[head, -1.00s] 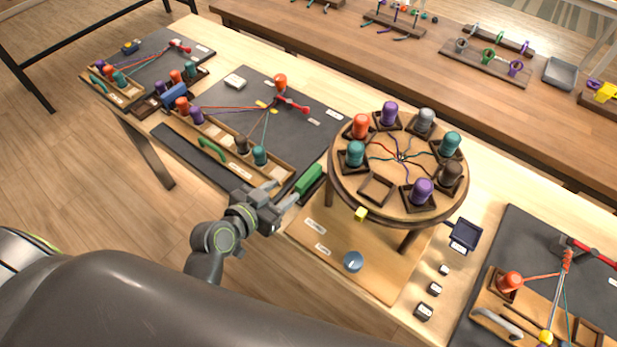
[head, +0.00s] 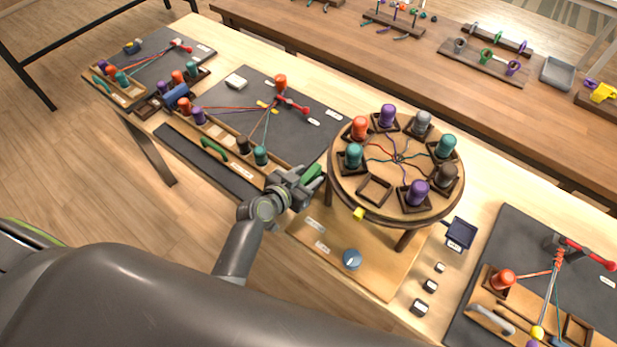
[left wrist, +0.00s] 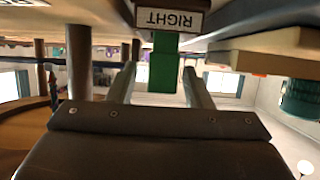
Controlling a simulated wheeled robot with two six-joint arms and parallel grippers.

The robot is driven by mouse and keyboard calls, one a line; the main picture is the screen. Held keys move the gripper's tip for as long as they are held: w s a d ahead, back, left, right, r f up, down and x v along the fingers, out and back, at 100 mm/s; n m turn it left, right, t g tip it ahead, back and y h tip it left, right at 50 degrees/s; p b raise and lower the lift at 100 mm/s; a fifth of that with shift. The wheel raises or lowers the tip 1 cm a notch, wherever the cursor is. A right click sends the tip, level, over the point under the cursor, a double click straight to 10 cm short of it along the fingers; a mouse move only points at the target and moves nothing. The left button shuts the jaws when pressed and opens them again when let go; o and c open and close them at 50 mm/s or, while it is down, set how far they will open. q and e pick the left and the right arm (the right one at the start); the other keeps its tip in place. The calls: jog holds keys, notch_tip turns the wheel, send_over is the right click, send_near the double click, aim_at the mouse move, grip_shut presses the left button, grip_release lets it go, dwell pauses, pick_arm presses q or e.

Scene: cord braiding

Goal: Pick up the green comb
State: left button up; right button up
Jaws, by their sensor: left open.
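The green comb (head: 312,173) is at the right end of the long wooden tray, beside the round braiding stand in the head view. It also shows in the left wrist view as a green block (left wrist: 163,72) under a "RIGHT" label. My left gripper (head: 301,181) is at the comb and partly hides it. In the left wrist view my left gripper (left wrist: 158,82) is open, with one finger on each side of the comb. I cannot tell whether a finger touches it. My right gripper is not in view.
The round braiding stand (head: 345,192) with several coloured bobbins is close on the right. The long tray (head: 225,158) with bobbins and a green handle (head: 213,149) lies on the left.

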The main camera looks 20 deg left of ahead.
pick_arm(q)
jog(key=shift+x, duration=1.15)
grip_shut()
jog(key=shift+r, duration=0.1)
